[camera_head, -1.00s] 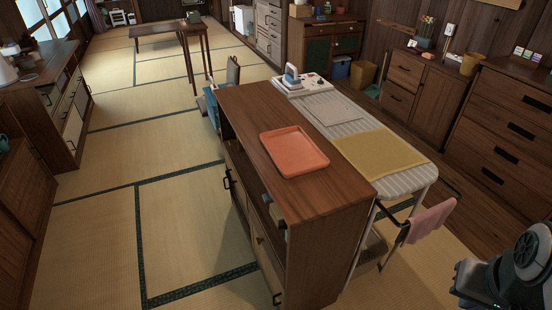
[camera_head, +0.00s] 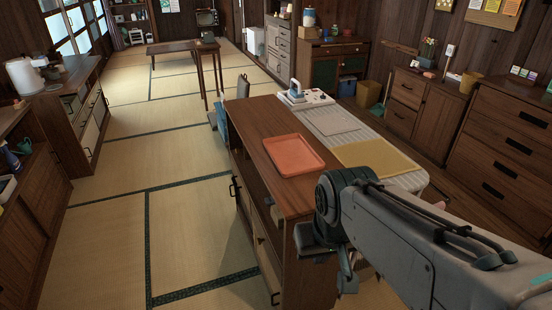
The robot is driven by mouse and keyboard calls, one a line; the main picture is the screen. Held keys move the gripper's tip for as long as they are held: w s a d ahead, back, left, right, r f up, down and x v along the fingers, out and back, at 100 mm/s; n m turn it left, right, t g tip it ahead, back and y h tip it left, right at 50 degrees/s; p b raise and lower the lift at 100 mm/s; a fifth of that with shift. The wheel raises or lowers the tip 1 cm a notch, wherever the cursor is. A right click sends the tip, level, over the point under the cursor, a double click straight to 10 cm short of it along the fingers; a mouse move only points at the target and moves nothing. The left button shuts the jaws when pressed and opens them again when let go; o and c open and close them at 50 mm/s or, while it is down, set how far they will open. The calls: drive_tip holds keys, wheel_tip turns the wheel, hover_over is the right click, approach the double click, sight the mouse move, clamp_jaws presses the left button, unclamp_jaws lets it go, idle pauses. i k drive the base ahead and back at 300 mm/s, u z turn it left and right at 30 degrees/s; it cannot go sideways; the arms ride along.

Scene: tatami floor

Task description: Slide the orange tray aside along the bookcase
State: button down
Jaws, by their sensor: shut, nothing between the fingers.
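The orange tray (camera_head: 293,156) is a shallow rounded rectangle and lies flat on top of the brown wooden bookcase (camera_head: 262,122), towards its near half. Nothing shows in the tray. My arm reaches in from the lower right. My gripper (camera_head: 346,283) hangs below the wrist at the near end of the bookcase, lower in the picture than the tray and apart from it. It is shut and empty. The wrist and arm hide the bookcase's near right corner, and the fingertips are small and hard to make out.
An ironing board (camera_head: 404,181) runs along the bookcase's right side, with an iron (camera_head: 295,88) at its far end and a yellow cloth (camera_head: 376,158) on it. The bookcase top beyond the tray is bare. Open tatami (camera_head: 190,235) lies to the left.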

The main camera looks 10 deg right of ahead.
sight(291, 154)
drive_tip(key=i, duration=0.95)
